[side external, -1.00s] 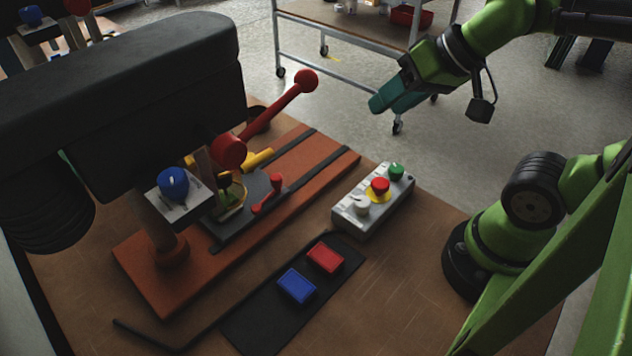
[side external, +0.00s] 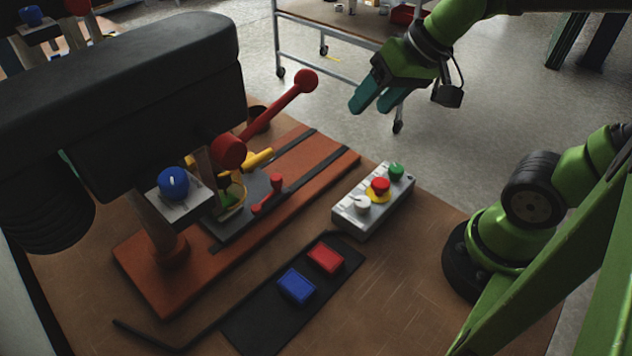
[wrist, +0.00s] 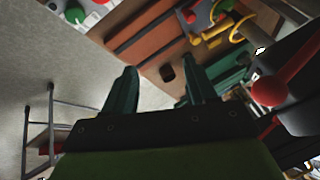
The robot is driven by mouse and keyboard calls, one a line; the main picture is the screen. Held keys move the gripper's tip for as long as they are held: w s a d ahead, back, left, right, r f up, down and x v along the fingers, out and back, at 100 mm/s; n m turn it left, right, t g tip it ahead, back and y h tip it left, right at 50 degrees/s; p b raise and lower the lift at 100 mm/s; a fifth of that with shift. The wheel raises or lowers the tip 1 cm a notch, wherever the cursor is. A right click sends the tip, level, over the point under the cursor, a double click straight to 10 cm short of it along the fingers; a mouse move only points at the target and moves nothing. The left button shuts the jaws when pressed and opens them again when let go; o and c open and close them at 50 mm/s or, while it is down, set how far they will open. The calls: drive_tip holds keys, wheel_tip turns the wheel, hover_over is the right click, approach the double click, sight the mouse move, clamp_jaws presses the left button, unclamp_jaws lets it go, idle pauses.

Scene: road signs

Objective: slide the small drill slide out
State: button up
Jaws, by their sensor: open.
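The small drill's slide is a dark plate (side external: 238,222) on the orange-brown base (side external: 190,281) in the side view, under the drill head. A small red handle (side external: 268,194) stands on its right side. A yellow part and a yellow-green ring sit on or beside the plate, partly hidden by the drill. My gripper (side external: 372,107) is open and empty, in the air to the upper right of the drill, well apart from the slide. In the wrist view its teal fingers (wrist: 160,85) are spread, with the base (wrist: 150,45) beyond them.
The drill's long red lever (side external: 281,106) sticks up between the slide and my gripper. A grey control box (side external: 372,203) with red, green and white controls stands to the right. Red (side external: 325,257) and blue (side external: 296,286) blocks sit on a black mat in front. A metal cart stands behind.

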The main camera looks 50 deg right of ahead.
drive_tip(key=w+a+n+g, duration=0.1)
drive_tip(key=w+n+g, duration=0.3)
drive_tip(key=w, duration=0.8)
drive_tip(key=n+g+y, duration=0.1)
drive_tip(key=n+g, duration=0.3)
drive_tip(key=n, duration=1.2)
approach(249, 155)
drive_tip(key=w+d+r, duration=0.2)
drive_tip(key=d+r, duration=0.1)
drive_tip(key=d, duration=0.1)
wheel_tip(249, 155, up, 4)
drive_tip(key=n+y, duration=0.1)
drive_tip(key=n, duration=0.6)
drive_tip(key=x, duration=1.7)
drive_tip(key=shift+s+a, duration=0.2)
drive_tip(key=shift+a, duration=0.1)
clamp_jaws()
